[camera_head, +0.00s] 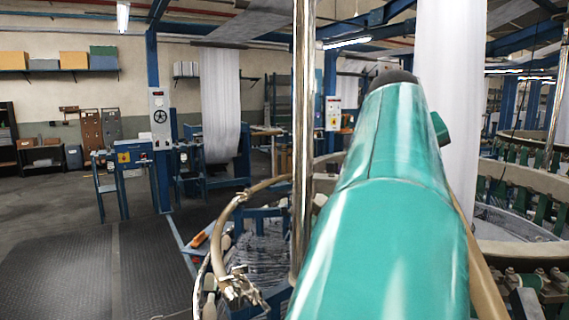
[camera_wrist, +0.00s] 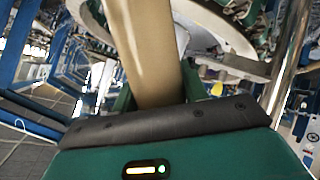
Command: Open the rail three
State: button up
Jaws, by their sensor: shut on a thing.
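A tan rail (camera_wrist: 145,48) runs up the middle of the wrist view, away from my gripper. My gripper (camera_wrist: 160,98) is shut on this rail, with a green finger on each side of it. In the head view my teal arm hides the gripper and the grasp. A curved tan rail (camera_head: 262,187) with a metal fitting at its lower end shows left of my arm. Another tan length (camera_head: 482,268) slants out from behind the arm's right side. I cannot tell by any marking which one is rail three.
A shiny metal post (camera_head: 303,130) stands upright just left of my arm, and a metal post (camera_wrist: 290,60) also shows close on the right in the wrist view. White fabric (camera_head: 448,100) hangs behind the arm. Round loom rings (camera_head: 530,185) fill the right. Dark floor (camera_head: 70,265) lies clear at left.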

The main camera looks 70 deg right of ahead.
jog(key=shift+s+d+r, duration=0.1)
jog(key=shift+s+r, duration=0.05)
jog(key=shift+s, duration=0.05)
dwell(0.3)
jog(key=o, duration=1.4)
jog(key=v, duration=1.4)
jog(key=shift+s, duration=0.25)
